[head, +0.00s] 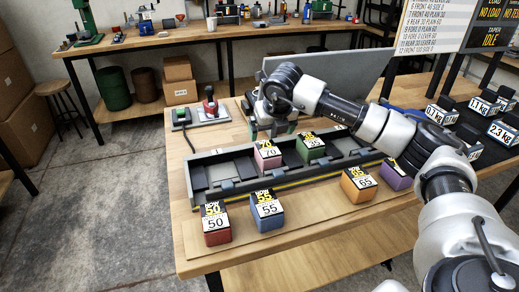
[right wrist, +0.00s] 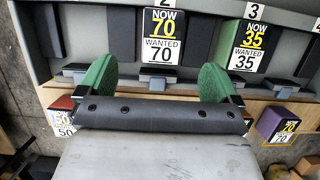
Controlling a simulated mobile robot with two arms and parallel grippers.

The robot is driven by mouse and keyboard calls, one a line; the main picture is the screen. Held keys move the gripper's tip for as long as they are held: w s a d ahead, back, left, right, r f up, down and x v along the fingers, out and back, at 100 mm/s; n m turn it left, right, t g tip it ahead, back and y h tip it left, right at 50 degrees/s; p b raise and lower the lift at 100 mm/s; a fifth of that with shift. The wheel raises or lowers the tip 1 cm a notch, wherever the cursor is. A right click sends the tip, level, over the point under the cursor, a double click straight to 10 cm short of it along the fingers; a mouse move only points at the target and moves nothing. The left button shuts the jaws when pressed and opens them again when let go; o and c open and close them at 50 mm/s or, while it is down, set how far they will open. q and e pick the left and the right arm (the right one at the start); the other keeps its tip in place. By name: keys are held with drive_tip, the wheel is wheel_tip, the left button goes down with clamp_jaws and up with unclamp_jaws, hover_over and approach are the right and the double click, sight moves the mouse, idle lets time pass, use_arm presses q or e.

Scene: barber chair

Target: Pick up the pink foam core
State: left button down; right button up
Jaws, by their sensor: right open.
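The pink foam core (head: 267,158) sits in a slot of the long grey tray (head: 196,186). Its label shows 70. In the right wrist view the same core (right wrist: 163,38) shows mostly its label, reading NOW 70, WANTED 70. My right gripper (head: 271,128) is over the back side of the tray, behind the pink core. In the right wrist view the green fingertips of this gripper (right wrist: 156,85) are wide apart with nothing between them, and the pink core is beyond them, between their lines. My left gripper is not in view.
A green core (head: 310,148) sits in the tray right of the pink one. Red (head: 216,225), blue (head: 267,211), orange (head: 358,184) and purple (head: 396,175) cores stand in front of the tray. A grey panel (head: 345,80) rises behind. Weights (head: 490,104) stand at right.

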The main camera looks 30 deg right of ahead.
sight(268, 148)
drive_tip(key=x, duration=0.3)
drive_tip(key=shift+s+f, duration=0.15)
drive_tip(key=shift+f, duration=0.45)
drive_tip(key=shift+w+d+f, duration=0.1)
drive_tip(key=shift+w+f, duration=0.1)
drive_tip(key=shift+f, duration=0.05)
drive_tip(key=p+x, duration=0.1)
drive_tip(key=x, duration=0.4)
drive_tip(key=shift+d+f, duration=0.15)
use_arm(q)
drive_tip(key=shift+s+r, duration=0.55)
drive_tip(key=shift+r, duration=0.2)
use_arm(e)
drive_tip(key=shift+c, duration=0.2)
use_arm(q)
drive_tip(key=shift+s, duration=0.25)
use_arm(e)
drive_tip(key=c, duration=1.1)
